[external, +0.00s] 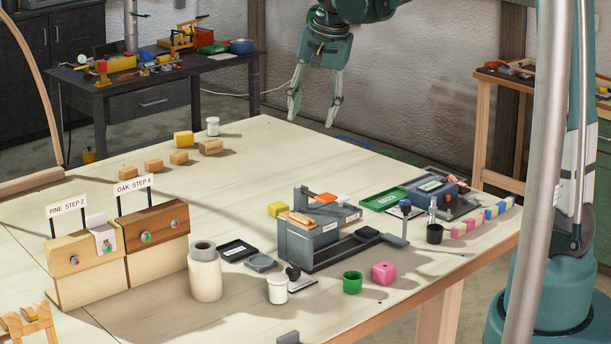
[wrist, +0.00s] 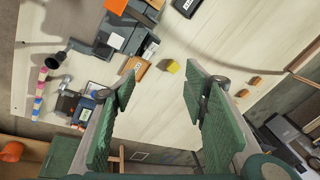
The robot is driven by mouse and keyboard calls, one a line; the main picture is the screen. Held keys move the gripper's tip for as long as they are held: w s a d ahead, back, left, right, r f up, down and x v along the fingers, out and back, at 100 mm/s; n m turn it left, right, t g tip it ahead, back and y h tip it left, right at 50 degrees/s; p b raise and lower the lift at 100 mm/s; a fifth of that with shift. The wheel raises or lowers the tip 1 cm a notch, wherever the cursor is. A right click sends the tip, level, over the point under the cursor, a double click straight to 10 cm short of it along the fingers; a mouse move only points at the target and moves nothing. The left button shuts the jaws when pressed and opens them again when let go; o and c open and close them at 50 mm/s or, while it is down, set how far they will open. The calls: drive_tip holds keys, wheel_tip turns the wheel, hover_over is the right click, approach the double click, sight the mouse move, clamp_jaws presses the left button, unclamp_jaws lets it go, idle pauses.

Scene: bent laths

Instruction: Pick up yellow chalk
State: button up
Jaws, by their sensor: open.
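A small yellow block (external: 278,209), perhaps the yellow chalk, lies on the pale table at the left side of a grey box. In the wrist view a yellow block (wrist: 172,66) shows between my fingertips in the picture, farther off on the table. A second yellow block (external: 183,139) lies near the table's back edge, beside a white jar. The frames do not settle which yellow piece is the chalk. My gripper (external: 312,122) hangs above the table's far side, fingers pointing down, open and empty. Its two green-padded fingers (wrist: 160,78) are wide apart in the wrist view.
The grey box (external: 312,240) with a wooden piece on top stands mid-table. Several tan blocks (external: 153,165) lie at the back left. The table's back middle is clear.

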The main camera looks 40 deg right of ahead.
drive_tip(key=w+d+f+m+g, duration=0.1)
drive_tip(key=w+d+f+m, duration=0.25)
drive_tip(key=w+f, duration=0.7)
drive_tip(key=m+g+b, duration=0.1)
drive_tip(key=m+g, duration=0.1)
drive_tip(key=m, duration=0.3)
approach(276, 205)
drive_tip(key=shift+s+d+f, duration=0.15)
drive_tip(key=shift+s+f, duration=0.1)
drive_tip(key=shift+w+d+f, duration=0.1)
drive_tip(key=shift+w+f, duration=0.15)
drive_tip(key=shift+f, duration=0.4)
drive_tip(key=shift+f, duration=1.3)
drive_tip(key=shift+f, duration=2.6)
